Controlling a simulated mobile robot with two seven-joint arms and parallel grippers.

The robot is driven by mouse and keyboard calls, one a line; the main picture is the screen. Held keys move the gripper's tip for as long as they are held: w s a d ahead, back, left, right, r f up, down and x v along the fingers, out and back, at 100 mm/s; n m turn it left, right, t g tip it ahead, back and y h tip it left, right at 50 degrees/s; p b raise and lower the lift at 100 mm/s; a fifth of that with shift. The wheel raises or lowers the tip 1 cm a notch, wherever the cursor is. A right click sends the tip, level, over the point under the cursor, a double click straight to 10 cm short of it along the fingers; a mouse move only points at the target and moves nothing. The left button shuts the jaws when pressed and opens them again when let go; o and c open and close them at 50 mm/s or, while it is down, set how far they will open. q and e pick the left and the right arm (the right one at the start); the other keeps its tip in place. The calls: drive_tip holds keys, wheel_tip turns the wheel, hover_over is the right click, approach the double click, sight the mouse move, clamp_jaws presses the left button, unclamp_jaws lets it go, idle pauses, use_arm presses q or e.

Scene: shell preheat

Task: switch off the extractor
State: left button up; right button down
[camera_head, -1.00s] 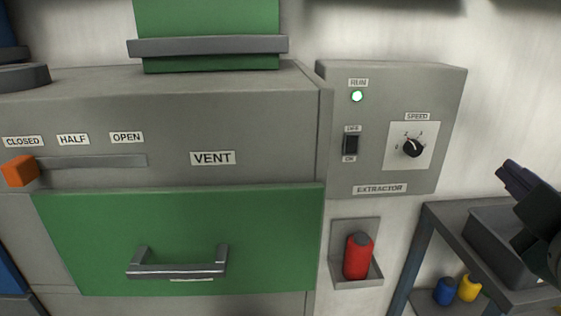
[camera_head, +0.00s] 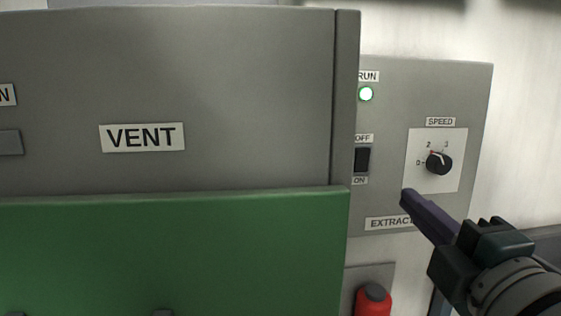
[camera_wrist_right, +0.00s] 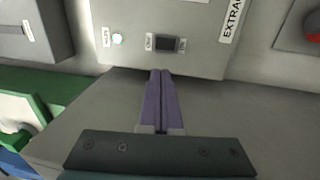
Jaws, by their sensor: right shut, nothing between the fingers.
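The extractor box (camera_head: 390,207) is a grey panel on the right in the head view. Its black rocker switch (camera_head: 362,159) sits between an OFF label above and an ON label below. I cannot tell which side is pressed in. The RUN lamp (camera_head: 366,94) glows white-green. My right gripper (camera_head: 405,197) is shut and empty, its purple fingers below and right of the switch, apart from it. In the right wrist view the shut fingers (camera_wrist_right: 161,73) point towards the switch (camera_wrist_right: 168,44), with the lit lamp (camera_wrist_right: 118,39) left of it. My left gripper is out of view.
A black SPEED dial (camera_head: 439,163) on a white plate is right of the switch. The grey VENT cabinet (camera_head: 240,100), with a green front (camera_head: 170,255), stands left and hides the panel's left edge.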

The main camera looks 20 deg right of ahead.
drive_tip(key=p, duration=0.2)
approach(361, 154)
drive_tip(key=x, duration=0.5)
drive_tip(key=shift+w, duration=0.15)
drive_tip(key=shift+b+x, duration=0.3)
drive_tip(key=shift+x, duration=0.5)
drive_tip(key=shift+f, duration=0.1)
